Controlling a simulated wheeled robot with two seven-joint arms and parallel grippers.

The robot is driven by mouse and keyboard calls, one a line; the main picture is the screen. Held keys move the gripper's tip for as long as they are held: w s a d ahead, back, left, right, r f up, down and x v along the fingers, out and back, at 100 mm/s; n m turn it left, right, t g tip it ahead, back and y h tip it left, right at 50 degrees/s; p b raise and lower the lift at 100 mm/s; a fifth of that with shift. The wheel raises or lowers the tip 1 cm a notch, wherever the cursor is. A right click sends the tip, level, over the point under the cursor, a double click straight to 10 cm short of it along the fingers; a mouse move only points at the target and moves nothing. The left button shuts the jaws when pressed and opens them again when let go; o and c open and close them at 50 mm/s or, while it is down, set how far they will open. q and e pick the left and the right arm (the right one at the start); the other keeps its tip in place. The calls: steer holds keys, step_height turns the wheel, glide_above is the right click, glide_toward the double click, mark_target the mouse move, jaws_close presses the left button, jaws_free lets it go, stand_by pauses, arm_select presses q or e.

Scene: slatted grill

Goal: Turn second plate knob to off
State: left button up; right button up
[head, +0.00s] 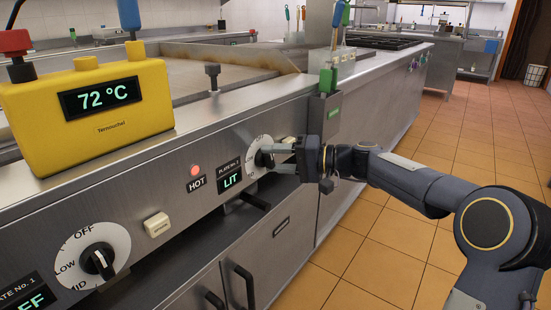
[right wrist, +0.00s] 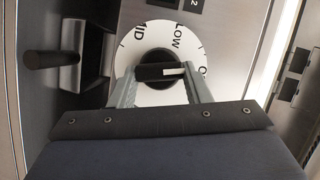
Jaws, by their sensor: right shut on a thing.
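The second plate knob (head: 262,159) is black on a white dial on the front panel, and it also shows in the right wrist view (right wrist: 157,73). My right gripper (head: 272,158) is shut on this knob, with one finger at each end of its bar. In the right wrist view the bar lies level and its white mark points right, towards a partly hidden letter O. LOW and MID stand above and to the left. The plate No. 2 display (head: 230,179) reads LIT. My left gripper is not in view.
The first plate knob (head: 98,261) is at lower left. A red HOT lamp (head: 195,170) glows beside the second display. A yellow thermometer box (head: 90,103) reading 72 °C stands on the ledge. A dark handle (right wrist: 52,60) juts out near the dial.

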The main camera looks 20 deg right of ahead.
steer(key=shift+f+m+t+y, duration=0.15)
steer(key=shift+m+y, duration=0.1)
steer(key=shift+m, duration=0.45)
steer(key=shift+f+m+t+y, duration=0.15)
steer(key=shift+m+y, duration=0.1)
steer(key=shift+m, duration=0.45)
steer(key=shift+r, duration=0.1)
steer(key=o, duration=1)
steer(key=p+v, duration=0.2)
steer(key=v, duration=0.5)
steer(key=shift+s+d, duration=0.2)
steer(key=shift+d, duration=0.15)
